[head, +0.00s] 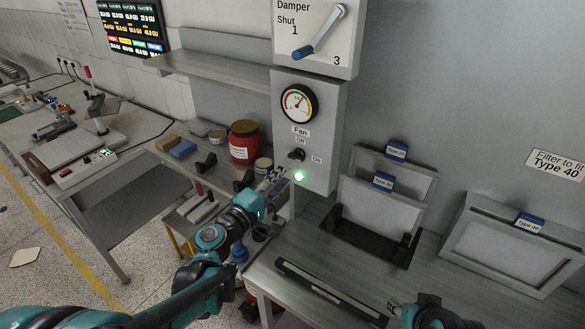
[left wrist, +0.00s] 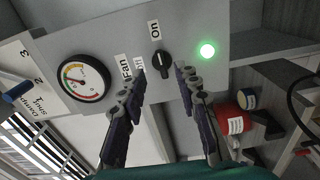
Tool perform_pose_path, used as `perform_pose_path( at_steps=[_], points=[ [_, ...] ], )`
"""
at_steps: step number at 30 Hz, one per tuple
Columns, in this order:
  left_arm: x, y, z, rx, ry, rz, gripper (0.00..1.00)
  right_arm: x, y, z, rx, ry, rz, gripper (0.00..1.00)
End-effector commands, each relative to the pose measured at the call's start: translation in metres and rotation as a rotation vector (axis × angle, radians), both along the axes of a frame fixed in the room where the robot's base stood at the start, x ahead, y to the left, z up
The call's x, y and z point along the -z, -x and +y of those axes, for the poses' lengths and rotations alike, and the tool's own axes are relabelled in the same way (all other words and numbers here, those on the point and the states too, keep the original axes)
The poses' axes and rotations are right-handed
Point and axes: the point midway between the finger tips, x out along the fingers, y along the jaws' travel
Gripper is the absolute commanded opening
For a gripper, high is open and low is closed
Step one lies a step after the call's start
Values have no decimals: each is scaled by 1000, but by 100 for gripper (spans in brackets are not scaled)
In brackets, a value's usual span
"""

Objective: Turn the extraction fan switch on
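The fan switch is a small black knob (head: 297,155) on the grey panel, below the dial gauge. In the left wrist view the knob (left wrist: 164,62) lies lengthwise toward the "On" label side. A round green lamp (head: 299,176) below it is lit; it also glows in the left wrist view (left wrist: 207,50). My left gripper (head: 279,176) is just below and left of the knob in the head view. In the left wrist view its two fingers (left wrist: 161,76) are apart, either side of the knob, with no clear contact. My right gripper (head: 402,309) is partly in view at the bottom; its fingers are unclear.
The damper lever (head: 320,32) is above the gauge (head: 299,103). A red jar (head: 245,141) stands on the left bench. Framed filters (head: 380,217) stand in a black holder to the right, and another filter (head: 518,246) lies further right. A black bar (head: 330,291) lies on the front bench.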

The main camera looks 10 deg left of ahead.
Motion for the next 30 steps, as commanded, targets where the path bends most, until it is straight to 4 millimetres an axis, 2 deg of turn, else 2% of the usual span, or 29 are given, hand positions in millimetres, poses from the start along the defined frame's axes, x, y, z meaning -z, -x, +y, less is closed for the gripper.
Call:
perform_pose_path(
  at_steps=[3, 7, 23, 26, 29, 30],
  points=[
    [0, 18, 9, -3, 0, 0, 32, 0, 0, 0, 0, 0, 0, 40],
    [0, 28, 12, -2, 0, 0, 32, 0, 0, 0, 0, 0, 0, 40],
    [1, 31, 12, 2, -5, 2, 32, 1, 0, 0, 0, 0, 0, 40],
    [10, 37, 2, 25, -65, 18, 32, 6, 0, 0, 0, 0, 0, 40],
    [35, 54, -18, 85, -221, 60, 32, 18, 0, 0, 0, 0, 0, 40],
    [49, 65, -27, 118, -310, 85, 32, 24, 0, 0, 0, 0, 0, 40]
  ],
)
